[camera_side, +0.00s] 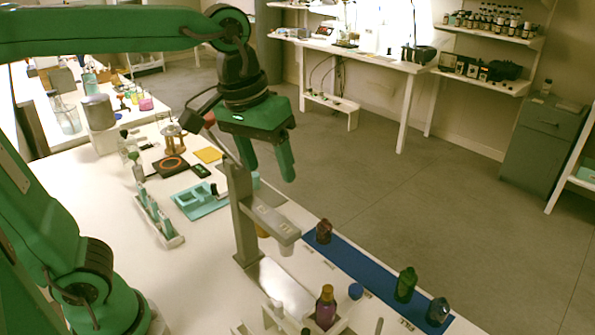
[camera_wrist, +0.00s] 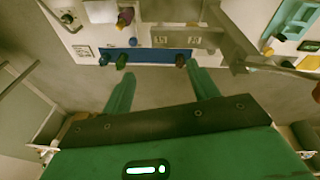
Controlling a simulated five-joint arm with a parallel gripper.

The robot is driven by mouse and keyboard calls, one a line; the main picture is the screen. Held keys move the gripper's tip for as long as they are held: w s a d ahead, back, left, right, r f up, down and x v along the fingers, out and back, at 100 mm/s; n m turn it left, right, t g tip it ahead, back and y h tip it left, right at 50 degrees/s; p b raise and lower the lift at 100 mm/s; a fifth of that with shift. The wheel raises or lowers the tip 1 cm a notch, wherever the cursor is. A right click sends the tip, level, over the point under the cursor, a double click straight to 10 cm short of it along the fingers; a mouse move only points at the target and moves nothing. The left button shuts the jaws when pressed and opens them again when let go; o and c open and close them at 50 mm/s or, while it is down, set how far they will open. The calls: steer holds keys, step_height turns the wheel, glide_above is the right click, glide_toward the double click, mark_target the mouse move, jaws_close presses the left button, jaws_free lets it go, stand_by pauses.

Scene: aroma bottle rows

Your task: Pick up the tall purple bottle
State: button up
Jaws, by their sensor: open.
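The purple bottle (camera_side: 325,307) stands upright on the white table at the lower middle of the side view, with an orange-brown cap. Its lower part is partly hidden by a pale holder. It also shows near the top edge of the wrist view (camera_wrist: 125,17). My gripper (camera_side: 267,166) is open and empty, high above the table's far edge, well apart from the bottle. In the wrist view its two green fingers (camera_wrist: 160,72) are spread with nothing between them.
A blue strip (camera_side: 355,262) along the table edge bears a dark brown bottle (camera_side: 323,231), a green bottle (camera_side: 405,284) and a grey-blue bottle (camera_side: 437,312). A grey post with an overhanging arm (camera_side: 243,215) rises between my gripper and the purple bottle. A teal tray (camera_side: 200,200) lies left.

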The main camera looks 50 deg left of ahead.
steer(key=w+d+f+n+g, duration=0.2)
steer(key=w+d, duration=0.1)
steer(key=d, duration=0.7)
glide_above(326, 304)
steer(key=shift+y, duration=0.4)
steer(key=f, duration=1)
steer(key=a+f, duration=0.1)
steer(key=f, duration=0.5)
steer(key=shift+w, duration=0.35)
steer(key=shift+d+f, duration=0.2)
steer(key=shift+f, duration=4.05)
steer(key=c, duration=1.1)
